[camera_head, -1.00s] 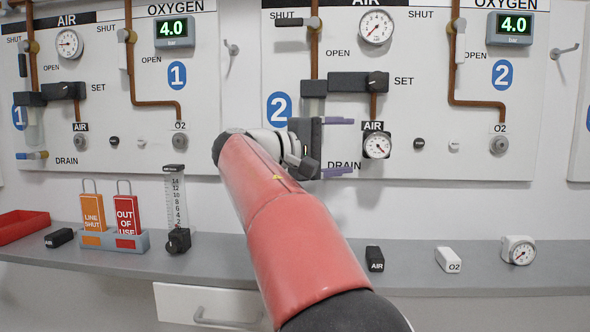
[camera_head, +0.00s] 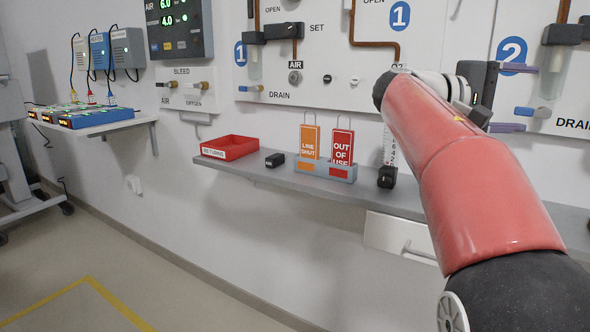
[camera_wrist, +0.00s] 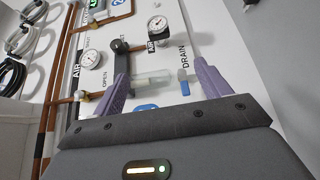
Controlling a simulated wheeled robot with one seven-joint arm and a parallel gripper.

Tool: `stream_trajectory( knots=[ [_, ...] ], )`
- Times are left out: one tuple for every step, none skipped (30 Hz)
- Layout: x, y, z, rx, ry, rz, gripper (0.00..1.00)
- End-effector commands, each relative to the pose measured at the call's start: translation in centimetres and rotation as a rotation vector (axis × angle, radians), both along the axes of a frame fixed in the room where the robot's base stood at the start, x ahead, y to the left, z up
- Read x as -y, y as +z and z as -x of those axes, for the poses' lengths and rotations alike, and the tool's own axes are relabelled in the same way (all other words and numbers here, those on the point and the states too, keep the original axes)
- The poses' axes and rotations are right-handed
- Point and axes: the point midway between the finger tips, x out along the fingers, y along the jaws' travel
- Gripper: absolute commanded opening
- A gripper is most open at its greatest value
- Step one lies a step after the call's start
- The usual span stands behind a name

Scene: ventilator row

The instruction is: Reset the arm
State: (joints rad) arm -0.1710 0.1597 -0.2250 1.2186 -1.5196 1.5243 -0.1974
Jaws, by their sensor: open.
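My gripper (camera_head: 512,98) is at the upper right of the head view, with its purple fingers pointing right in front of the white panel marked 2 (camera_head: 512,50). The fingers stand well apart with nothing between them. In the wrist view my gripper (camera_wrist: 165,85) also shows open and empty. Through the gap I see a clear bowl (camera_wrist: 152,79), a blue drain lever (camera_wrist: 183,82) and part of a blue disc. My red arm reaches up from the lower right and hides part of the shelf and panels.
A side shelf (camera_head: 110,128) carries blue units at left. The floor at lower left is clear.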

Motion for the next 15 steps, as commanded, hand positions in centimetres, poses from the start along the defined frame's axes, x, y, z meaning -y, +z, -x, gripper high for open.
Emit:
stream_trajectory(
  knots=[
    [0.2, -0.6, 0.4, -0.001, 0.014, -0.029, 0.76],
    [0.3, -0.9, 0.5, -0.002, 0.023, -0.044, 0.76],
    [0.3, -1.4, 0.6, -0.003, 0.035, -0.066, 0.76],
    [0.4, -1.8, 0.7, -0.003, 0.044, -0.082, 0.76],
    [0.4, -2.2, 0.9, -0.003, 0.052, -0.099, 0.76],
    [0.5, -2.8, 1.0, -0.005, 0.065, -0.123, 0.76],
    [0.5, -3.3, 1.2, -0.004, 0.076, -0.142, 0.76],
    [0.5, -3.7, 1.3, -0.005, 0.087, -0.162, 0.76],
    [0.4, -4.4, 1.6, -0.005, 0.101, -0.191, 0.76],
    [0.4, -5.0, 1.8, -0.005, 0.114, -0.215, 0.76],
    [0.3, -5.6, 2.0, -0.005, 0.128, -0.24, 0.76],
    [0.1, -6.5, 2.4, -0.004, 0.145, -0.277, 0.76],
    [0.0, -7.3, 2.6, -0.003, 0.16, -0.307, 0.76],
    [-0.2, -8.1, 3.0, 0.0, 0.175, -0.339, 0.76],
    [-0.5, -9.2, 3.4, 0.004, 0.196, -0.384, 0.76]
  ],
)
